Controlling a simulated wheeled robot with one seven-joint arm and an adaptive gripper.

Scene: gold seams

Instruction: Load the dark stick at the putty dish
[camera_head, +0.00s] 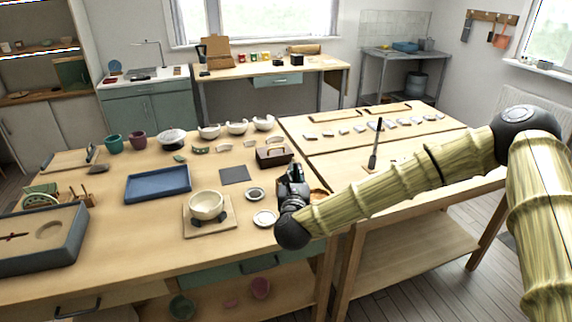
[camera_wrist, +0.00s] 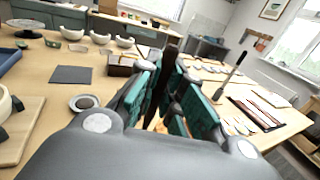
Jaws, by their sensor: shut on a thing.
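My gripper (camera_head: 293,176) is over the right end of the left workbench. In the wrist view its teal-padded fingers (camera_wrist: 166,104) are shut on a dark stick (camera_wrist: 168,66), which stands roughly upright between them. The stick is hard to make out in the head view. Two small round dishes lie left of my gripper: a dish with a grey middle (camera_head: 255,194) and a paler dish (camera_head: 265,218). One dish also shows in the wrist view (camera_wrist: 84,103). I cannot tell which is the putty dish. The stick's lower end is hidden.
A cream bowl (camera_head: 206,205) sits on a board, with a blue tray (camera_head: 158,184) behind it. A dark square mat (camera_head: 235,175) and a brown box (camera_head: 273,155) are nearby. A tall dark tool (camera_head: 375,145) stands on the right bench. An orange-brown round thing (camera_head: 319,193) is partly hidden.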

